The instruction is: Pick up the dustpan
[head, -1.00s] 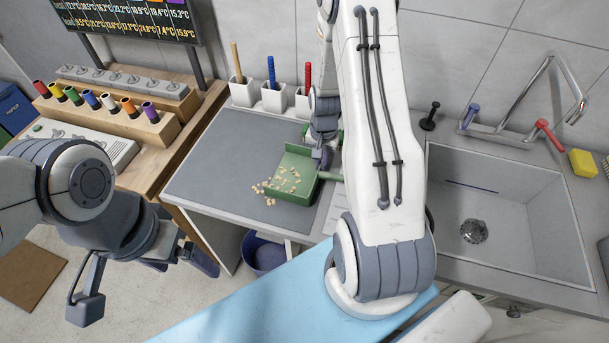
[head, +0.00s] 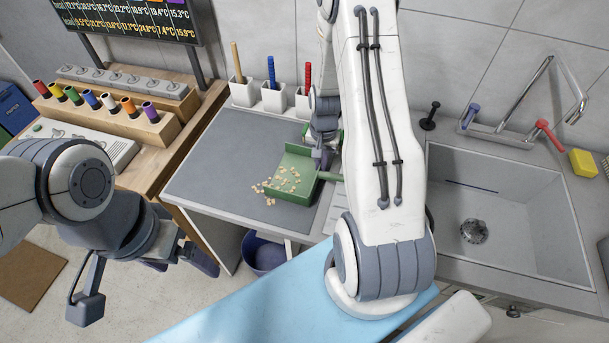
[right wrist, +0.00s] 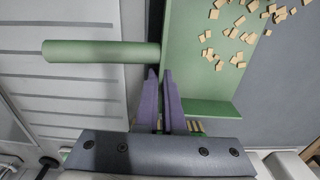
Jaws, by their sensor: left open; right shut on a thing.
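The green dustpan (head: 292,159) lies on the grey mat with tan crumbs in and just in front of it. Its handle points right in the head view and is partly hidden by my right arm; the handle (right wrist: 100,52) shows fully in the right wrist view. My right gripper (head: 322,163) is at the pan's far back corner. In the right wrist view its fingers (right wrist: 160,75) are close together, shut on the pan's back wall near the handle's root. My left gripper (head: 200,256) is open and empty, low at the left, away from the counter.
Another green thing (head: 339,134) shows partly behind my right gripper. White holders (head: 274,99) with coloured sticks stand at the back. The sink (head: 520,205) is right, a wooden bench (head: 125,175) left. A dark bin (head: 268,256) stands below. The mat (head: 215,165) is clear at left.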

